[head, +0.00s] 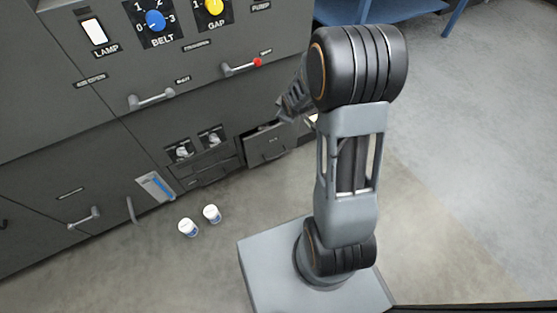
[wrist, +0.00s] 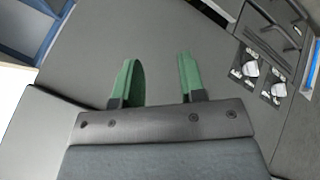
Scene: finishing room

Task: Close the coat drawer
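A drawer (head: 268,145) low at the right end of the dark grey cabinet stands pulled out, with its top edge and part of its inside showing. Its label is too small to read, so I cannot tell for sure that it is the coat drawer. My gripper (head: 286,108) is above and near the drawer's right part in the head view, partly behind my arm. I cannot tell whether it touches the drawer. In the wrist view my gripper (wrist: 158,80) has its two green fingers apart with nothing between them, in front of a plain grey surface.
The cabinet front (head: 60,130) carries knobs, switches and bar handles, one with a red end (head: 257,62). Two small white tubs (head: 188,228) (head: 212,214) stand on the floor before it. A blue bench (head: 380,10) is at the back. The floor at right is clear.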

